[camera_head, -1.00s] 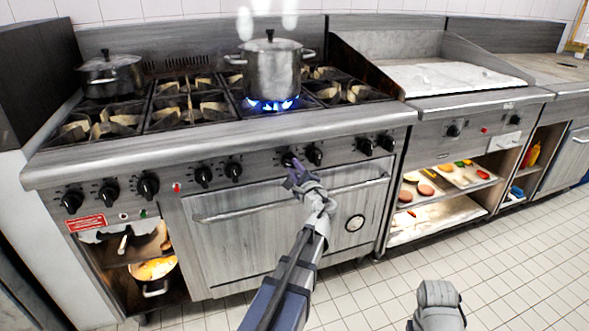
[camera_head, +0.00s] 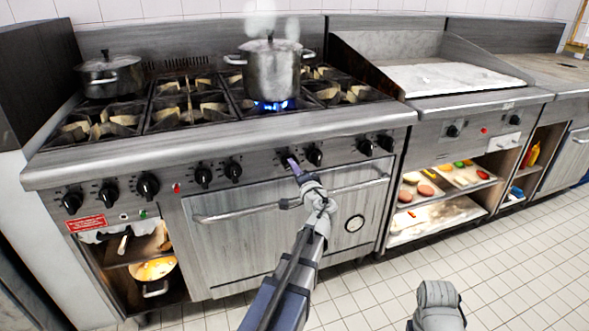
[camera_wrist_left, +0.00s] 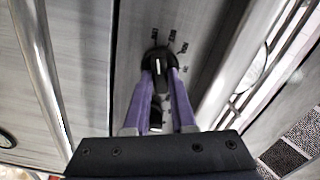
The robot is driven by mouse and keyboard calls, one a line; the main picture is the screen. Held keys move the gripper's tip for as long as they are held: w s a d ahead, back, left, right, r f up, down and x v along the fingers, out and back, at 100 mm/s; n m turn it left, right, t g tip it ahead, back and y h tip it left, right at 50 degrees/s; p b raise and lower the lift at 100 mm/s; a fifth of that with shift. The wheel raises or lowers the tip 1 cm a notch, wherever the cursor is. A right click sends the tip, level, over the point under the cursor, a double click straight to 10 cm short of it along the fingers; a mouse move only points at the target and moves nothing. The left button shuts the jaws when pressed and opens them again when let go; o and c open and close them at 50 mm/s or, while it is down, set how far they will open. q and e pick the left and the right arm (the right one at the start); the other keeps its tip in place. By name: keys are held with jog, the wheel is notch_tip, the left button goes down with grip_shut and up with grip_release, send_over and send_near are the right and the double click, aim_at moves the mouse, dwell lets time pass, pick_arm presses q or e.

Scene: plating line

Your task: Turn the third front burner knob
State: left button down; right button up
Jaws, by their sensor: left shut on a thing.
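A black burner knob (camera_head: 286,158) sits on the range's front panel below the steaming pot, partly hidden by my gripper. My left gripper (camera_head: 293,166) reaches up to it from below. In the left wrist view, the purple fingers (camera_wrist_left: 159,88) are closed on either side of the knob (camera_wrist_left: 158,62), whose pale pointer line shows between them. A small blue flame (camera_head: 271,105) burns under the lidded steel pot (camera_head: 272,72). My right gripper is not visible; only a grey part of my right arm shows at the lower right.
Other black knobs flank it, including a close neighbour (camera_head: 314,157) to the right. The oven door handle (camera_head: 235,214) runs just below the panel. A second pot (camera_head: 112,76) stands at the back left. The tiled floor (camera_head: 500,270) at right is clear.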

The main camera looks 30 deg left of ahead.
pick_arm(q)
jog(key=shift+n, duration=0.8)
jog(key=c, duration=0.7)
grip_release()
jog(key=shift+c, duration=0.2)
jog(key=v, duration=0.8)
jog(key=shift+f, duration=0.1)
